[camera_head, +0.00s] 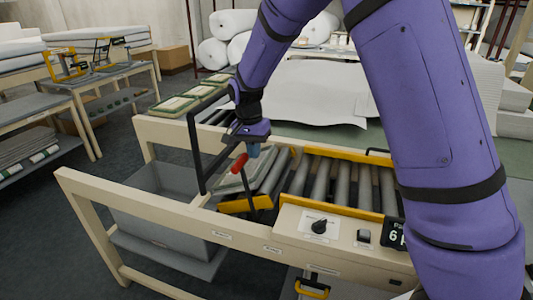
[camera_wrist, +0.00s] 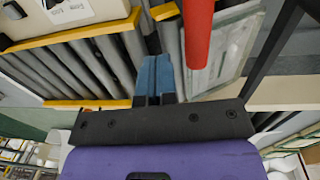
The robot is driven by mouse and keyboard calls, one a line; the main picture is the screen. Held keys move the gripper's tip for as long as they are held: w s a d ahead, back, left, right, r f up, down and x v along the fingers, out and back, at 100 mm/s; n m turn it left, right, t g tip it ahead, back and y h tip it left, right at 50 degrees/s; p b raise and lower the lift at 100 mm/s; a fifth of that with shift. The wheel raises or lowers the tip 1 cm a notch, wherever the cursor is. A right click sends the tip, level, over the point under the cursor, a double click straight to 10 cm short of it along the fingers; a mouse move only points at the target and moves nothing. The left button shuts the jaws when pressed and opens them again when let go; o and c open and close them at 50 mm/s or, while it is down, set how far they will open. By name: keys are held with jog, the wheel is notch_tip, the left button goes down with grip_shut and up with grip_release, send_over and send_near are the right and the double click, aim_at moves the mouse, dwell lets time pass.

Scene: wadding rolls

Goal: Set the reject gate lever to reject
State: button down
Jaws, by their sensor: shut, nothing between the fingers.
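The reject gate lever has a red grip (camera_head: 239,163) on a dark shaft that leans up and to the left beside the roller conveyor. A yellow gate plate (camera_head: 245,204) lies near the shaft's foot. My gripper (camera_head: 254,151), with blue fingertips, points down just right of the red grip and a little above it. In the wrist view the fingers (camera_wrist: 155,76) are shut together and empty. The red grip (camera_wrist: 199,32) shows to their right, with a gap between. I cannot read which setting the lever is in.
Grey rollers (camera_head: 323,182) run right of the lever. A control panel with a black knob (camera_head: 320,226) and a display (camera_head: 396,233) sits in front. A black frame (camera_head: 195,150) stands left of my gripper. A grey bin (camera_head: 150,236) is below left.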

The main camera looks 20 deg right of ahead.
jog(key=shift+w+a+f+h, duration=0.15)
jog(key=shift+w+a+h, duration=0.25)
jog(key=shift+w+a, duration=0.65)
jog(key=shift+w+a+f, duration=0.15)
jog(key=shift+w+a, duration=0.1)
jog(key=shift+a, duration=0.3)
jog(key=shift+w+a+f, duration=0.1)
jog(key=shift+w+a, duration=0.15)
jog(key=shift+a, duration=0.4)
jog(key=r, duration=0.1)
jog(key=s+d+r, duration=0.1)
jog(key=d+r, duration=0.1)
jog(key=r, duration=0.1)
jog(key=shift+s+d, duration=0.2)
jog(key=shift+s, duration=0.15)
notch_tip(320, 180, up, 9)
jog(key=w+a, duration=0.1)
jog(key=a, duration=0.1)
jog(key=shift+w+f, duration=0.2)
jog(key=shift+w, duration=0.1)
jog(key=shift+d, duration=0.1)
